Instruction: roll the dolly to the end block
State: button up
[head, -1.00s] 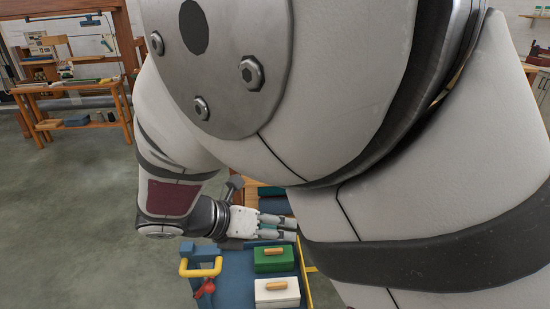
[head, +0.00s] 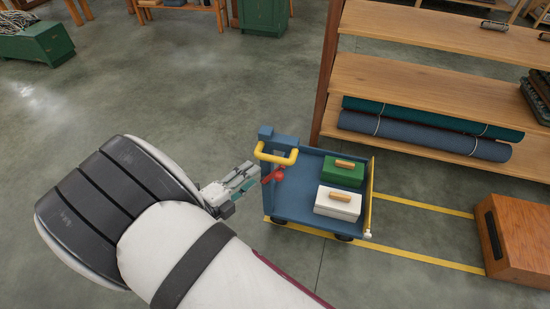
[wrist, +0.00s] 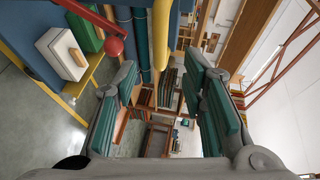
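The blue dolly (head: 300,206) stands on the floor with a yellow handle (head: 277,158) at its left end. A red ball-ended lever (head: 273,176) sits just below the handle. The end block (head: 515,238), a brown wooden box with a dark slot, is at the right, well apart from the dolly. My gripper (head: 252,176) is left of the handle, its fingers pointing toward it. In the wrist view the fingers are spread and empty. The handle (wrist: 160,35) shows at the top, in line with the gap. The red ball (wrist: 114,47) is beside the left finger.
The dolly carries a green box (head: 343,172) and a white box (head: 338,203). Two yellow floor lines (head: 420,256) run from the dolly to the end block, with clear floor between. A wooden shelf (head: 420,85) with rolled mats (head: 425,135) stands close behind the lane.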

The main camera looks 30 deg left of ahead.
aim_at(272, 161)
jog(key=b+x, duration=0.2)
jog(key=x, duration=0.9)
jog(key=shift+d, duration=0.15)
grip_shut()
